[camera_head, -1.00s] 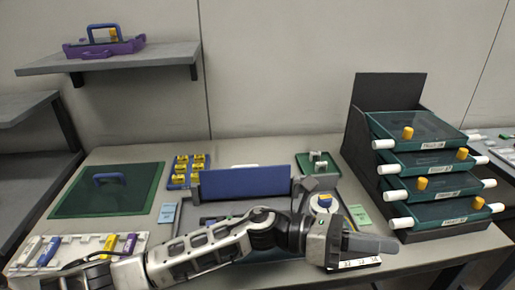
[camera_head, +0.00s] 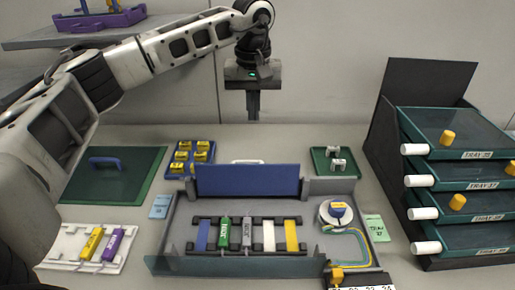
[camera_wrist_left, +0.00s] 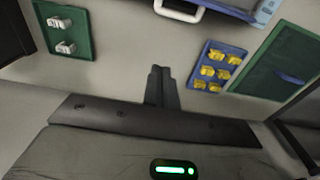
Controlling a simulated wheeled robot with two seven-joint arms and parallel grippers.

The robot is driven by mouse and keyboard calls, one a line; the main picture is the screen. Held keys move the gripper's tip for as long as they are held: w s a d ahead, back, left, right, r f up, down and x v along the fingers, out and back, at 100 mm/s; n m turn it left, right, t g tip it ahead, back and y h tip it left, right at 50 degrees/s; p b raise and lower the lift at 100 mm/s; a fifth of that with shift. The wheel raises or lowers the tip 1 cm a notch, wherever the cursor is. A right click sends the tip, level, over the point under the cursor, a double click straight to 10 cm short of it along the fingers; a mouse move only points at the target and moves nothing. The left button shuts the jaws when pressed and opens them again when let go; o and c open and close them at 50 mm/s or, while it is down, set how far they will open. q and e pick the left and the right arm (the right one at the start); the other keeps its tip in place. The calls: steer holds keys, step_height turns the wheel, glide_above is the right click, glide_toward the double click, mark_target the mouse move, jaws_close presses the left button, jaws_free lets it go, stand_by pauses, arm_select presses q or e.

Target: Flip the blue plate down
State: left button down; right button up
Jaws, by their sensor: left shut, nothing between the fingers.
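The blue plate (camera_head: 248,181) stands upright at the back of a grey splicing tray (camera_head: 177,232) in the head view. A white handle (camera_head: 247,162) shows at its top edge; in the left wrist view a white handle (camera_wrist_left: 178,12) shows at the top. My left gripper (camera_head: 253,112) is shut and empty, pointing down, above and behind the plate. Its closed fingers also show in the left wrist view (camera_wrist_left: 160,85). They are apart from the plate. My right gripper is not in view.
A blue tray of yellow pieces (camera_head: 170,170) and a green mat (camera_head: 137,185) lie left of the plate. A small green tray (camera_head: 320,168) lies right of it. A dark rack with several stacked trays (camera_head: 462,185) stands at the right. The table behind the plate is clear.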

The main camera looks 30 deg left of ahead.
mark_target(248, 176)
arm_select(q)
step_height(248, 176, down, 9)
steer(key=s+d+p, duration=0.1)
steer(key=s+d, duration=0.1)
steer(key=s, duration=0.1)
steer(key=shift+p, duration=0.4)
stand_by(0.3)
steer(key=shift+d, duration=0.1)
